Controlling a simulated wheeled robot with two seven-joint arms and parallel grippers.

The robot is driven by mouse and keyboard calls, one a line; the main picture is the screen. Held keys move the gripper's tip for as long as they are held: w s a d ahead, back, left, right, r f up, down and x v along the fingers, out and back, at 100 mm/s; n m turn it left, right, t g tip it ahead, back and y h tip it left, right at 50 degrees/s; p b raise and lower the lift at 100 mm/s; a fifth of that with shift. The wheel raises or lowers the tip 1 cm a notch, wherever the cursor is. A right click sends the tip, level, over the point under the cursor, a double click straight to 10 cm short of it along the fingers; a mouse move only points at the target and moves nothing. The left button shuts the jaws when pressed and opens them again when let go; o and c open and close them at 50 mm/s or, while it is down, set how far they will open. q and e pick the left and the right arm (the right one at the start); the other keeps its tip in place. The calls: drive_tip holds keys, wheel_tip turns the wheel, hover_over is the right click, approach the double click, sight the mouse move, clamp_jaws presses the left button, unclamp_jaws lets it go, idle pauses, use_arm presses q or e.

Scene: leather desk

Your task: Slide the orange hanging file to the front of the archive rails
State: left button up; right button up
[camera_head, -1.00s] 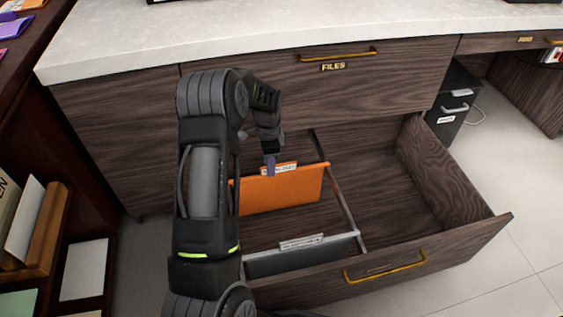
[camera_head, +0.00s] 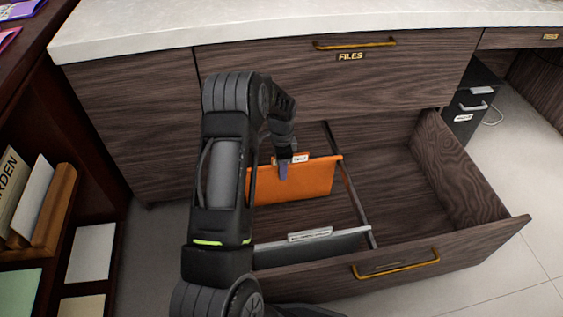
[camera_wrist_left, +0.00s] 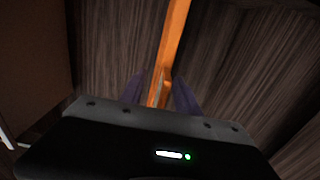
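The orange hanging file (camera_head: 310,184) hangs across the rails on the left side of the open drawer, well behind a grey hanging file (camera_head: 312,247) near the drawer front. The rail (camera_head: 350,199) runs front to back beside both files. My left gripper (camera_head: 284,172) points down at the orange file's top edge, by its white tab. In the left wrist view, its two purple fingers (camera_wrist_left: 160,92) stand on either side of the orange file (camera_wrist_left: 173,45), with gaps showing, so it looks open. My right gripper is not in view.
The open drawer (camera_head: 490,240) has an empty right compartment and a gold front handle (camera_head: 397,265). The closed FILES drawer (camera_head: 420,75) and pale countertop are above it. A dark bookcase (camera_head: 95,165) stands close on the left. The rails between the two files are clear.

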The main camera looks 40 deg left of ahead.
use_arm(q)
drive_tip(key=shift+f, duration=0.55)
clamp_jaws()
idle(1.2)
